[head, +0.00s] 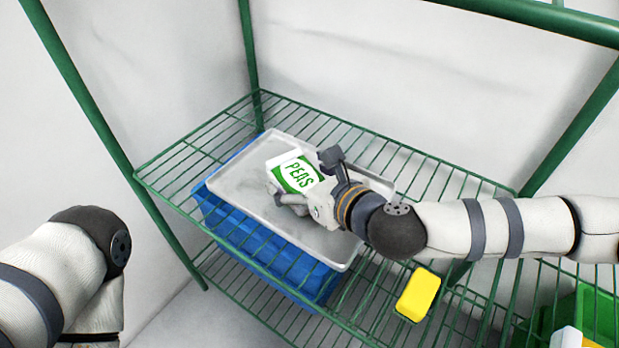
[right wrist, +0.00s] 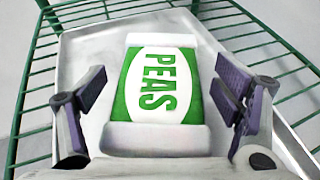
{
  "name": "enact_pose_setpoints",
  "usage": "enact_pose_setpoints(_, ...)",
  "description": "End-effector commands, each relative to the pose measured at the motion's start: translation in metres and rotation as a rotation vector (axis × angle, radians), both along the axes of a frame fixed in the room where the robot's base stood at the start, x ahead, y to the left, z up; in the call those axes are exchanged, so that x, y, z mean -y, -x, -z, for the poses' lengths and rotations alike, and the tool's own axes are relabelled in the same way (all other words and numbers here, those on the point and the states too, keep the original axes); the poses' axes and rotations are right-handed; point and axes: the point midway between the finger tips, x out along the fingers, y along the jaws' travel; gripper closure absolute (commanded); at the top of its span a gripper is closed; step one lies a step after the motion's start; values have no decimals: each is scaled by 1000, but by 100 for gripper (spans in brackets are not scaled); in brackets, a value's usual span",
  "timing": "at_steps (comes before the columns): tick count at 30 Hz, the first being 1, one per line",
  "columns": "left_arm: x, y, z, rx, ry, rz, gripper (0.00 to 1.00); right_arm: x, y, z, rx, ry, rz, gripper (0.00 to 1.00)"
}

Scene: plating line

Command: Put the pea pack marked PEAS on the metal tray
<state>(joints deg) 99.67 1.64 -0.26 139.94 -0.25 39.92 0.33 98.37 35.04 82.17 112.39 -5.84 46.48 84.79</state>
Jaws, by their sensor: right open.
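The pea pack (head: 297,173) is a green and white pack with PEAS printed on a white oval. It lies flat on the metal tray (head: 240,185), toward the tray's middle. The right wrist view shows the pack (right wrist: 160,92) between the spread fingers of my right gripper (right wrist: 163,100), with a gap on each side. In the head view my right gripper (head: 302,185) is over the tray at the pack and partly covers it. The tray also shows in the right wrist view (right wrist: 88,48). My left arm is at the lower left, and its gripper is not visible.
The tray rests on a green wire shelf (head: 420,180), with a blue crate (head: 262,252) below it. A yellow block (head: 418,294) is near the shelf's front. A green bin (head: 597,308) is at the lower right. Green posts frame the shelf, and white walls stand behind.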

Motion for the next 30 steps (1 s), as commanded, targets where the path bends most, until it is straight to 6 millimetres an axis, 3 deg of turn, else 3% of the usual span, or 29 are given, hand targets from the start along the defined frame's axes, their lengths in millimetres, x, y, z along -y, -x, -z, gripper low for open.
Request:
enact_pose_setpoints(16, 0, -4, -9, 14, 0, 0, 60, 57, 84, -44, 2, 1, 1, 17)
enact_pose_setpoints(30, 0, -5, -9, 14, 0, 0, 60, 62, 92, -47, 1, -1, 0, 17)
